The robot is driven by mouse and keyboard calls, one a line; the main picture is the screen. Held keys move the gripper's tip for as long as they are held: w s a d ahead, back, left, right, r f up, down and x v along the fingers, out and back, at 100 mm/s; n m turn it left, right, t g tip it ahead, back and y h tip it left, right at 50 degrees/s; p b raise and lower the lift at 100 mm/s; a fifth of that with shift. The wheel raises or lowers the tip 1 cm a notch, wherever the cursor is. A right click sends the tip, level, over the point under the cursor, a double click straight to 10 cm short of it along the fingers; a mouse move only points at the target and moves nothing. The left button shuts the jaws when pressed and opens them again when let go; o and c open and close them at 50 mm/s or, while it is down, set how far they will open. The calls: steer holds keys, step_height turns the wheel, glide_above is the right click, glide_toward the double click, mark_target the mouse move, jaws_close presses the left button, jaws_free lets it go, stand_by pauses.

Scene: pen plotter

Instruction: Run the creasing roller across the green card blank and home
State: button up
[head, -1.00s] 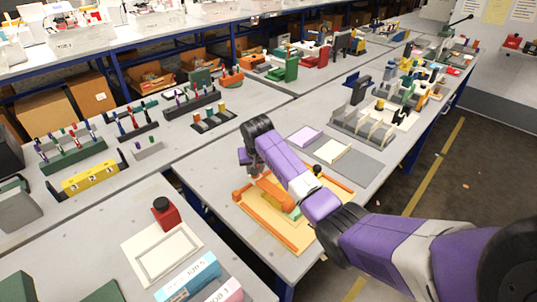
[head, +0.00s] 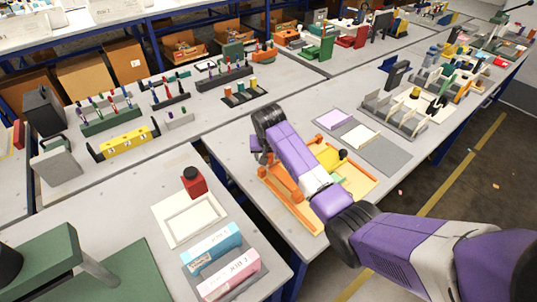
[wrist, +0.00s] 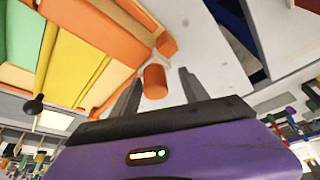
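The creasing jig is an orange-edged yellow board (head: 360,184) on the middle table. In the wrist view an orange crossbar (wrist: 120,28) ends in a stubby orange cylinder (wrist: 155,82), which looks like the roller's handle. My gripper (wrist: 163,82) is open, its two grey fingers on either side of that cylinder, with gaps visible. In the head view my gripper is at the jig's far left corner, its fingers largely hidden. The pale green card blank (wrist: 20,38) lies beside a yellow strip in the wrist view; my arm mostly covers it in the head view.
A black knob (head: 343,154) stands at the jig's far edge. A grey mat (head: 376,149) with lilac and cream cards lies beyond it. A grey rack (head: 395,117) stands farther back. The near table holds a red stamp (head: 194,181) and boxes. A gap separates the tables.

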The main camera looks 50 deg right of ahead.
steer(key=shift+d, duration=0.1)
steer(key=shift+r, duration=0.2)
steer(key=v, duration=0.7)
steer(key=shift+s+r+b, duration=0.15)
steer(key=shift+b, duration=0.2)
